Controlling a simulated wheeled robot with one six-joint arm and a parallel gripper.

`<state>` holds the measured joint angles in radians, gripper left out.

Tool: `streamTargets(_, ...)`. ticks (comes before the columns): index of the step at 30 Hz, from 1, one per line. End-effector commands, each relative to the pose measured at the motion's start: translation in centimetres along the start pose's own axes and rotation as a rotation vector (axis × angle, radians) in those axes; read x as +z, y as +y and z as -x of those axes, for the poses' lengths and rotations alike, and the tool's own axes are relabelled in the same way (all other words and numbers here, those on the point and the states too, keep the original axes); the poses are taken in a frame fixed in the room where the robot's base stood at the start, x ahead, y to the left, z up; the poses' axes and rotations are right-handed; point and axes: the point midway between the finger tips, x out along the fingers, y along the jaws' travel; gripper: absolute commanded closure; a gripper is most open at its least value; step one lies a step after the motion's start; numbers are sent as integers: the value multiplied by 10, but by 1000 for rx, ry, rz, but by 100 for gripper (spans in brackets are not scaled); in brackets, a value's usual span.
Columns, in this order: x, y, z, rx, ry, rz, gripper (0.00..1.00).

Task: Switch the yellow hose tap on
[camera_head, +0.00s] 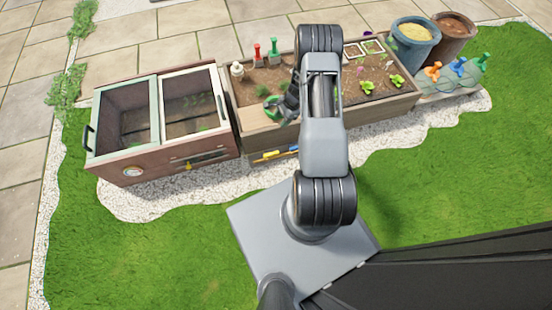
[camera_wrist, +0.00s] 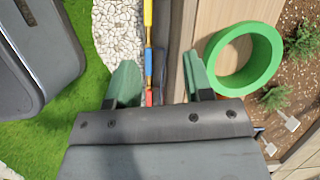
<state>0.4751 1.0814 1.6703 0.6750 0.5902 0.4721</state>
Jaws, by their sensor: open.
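A small yellow piece (camera_head: 188,166), which looks like the yellow hose tap, is on the front wall of the reddish-brown cold frame. It is too small to tell how its handle is turned, and I do not make it out in the wrist view. My gripper (camera_head: 285,104) is over the front edge of the wooden planter, to the right of and above the tap in the head view. In the wrist view my gripper (camera_wrist: 161,82) has its two green fingers wide apart, with nothing held between them.
A green ring (camera_wrist: 213,62) lies on the planter's wooden ledge (camera_wrist: 222,20), close to the right finger. Yellow, blue and red pieces (camera_wrist: 148,65) line the planter's front. The cold frame (camera_head: 128,168) has a round dial (camera_head: 132,171). Grass (camera_head: 150,255) in front is clear.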

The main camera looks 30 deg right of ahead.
Motion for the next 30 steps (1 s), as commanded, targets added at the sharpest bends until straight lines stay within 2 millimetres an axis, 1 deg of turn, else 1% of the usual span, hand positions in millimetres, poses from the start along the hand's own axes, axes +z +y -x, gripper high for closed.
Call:
streamTargets(1, -17, 10, -34, 5, -9, -53, 53)
streamTargets(3, -30, 19, -59, 6, -17, -114, 53)
streamTargets(6, -42, 29, -84, 7, -22, -175, 53)
streamTargets(9, -49, 35, -100, 7, -26, -208, 53)
streamTargets(12, -51, 38, -114, 9, -28, -224, 53)
streamTargets(17, -51, 39, -143, 9, -28, -225, 53)
streamTargets(24, -49, 40, -190, 11, -29, -223, 53)
streamTargets(30, -48, 39, -219, 9, -27, -223, 53)
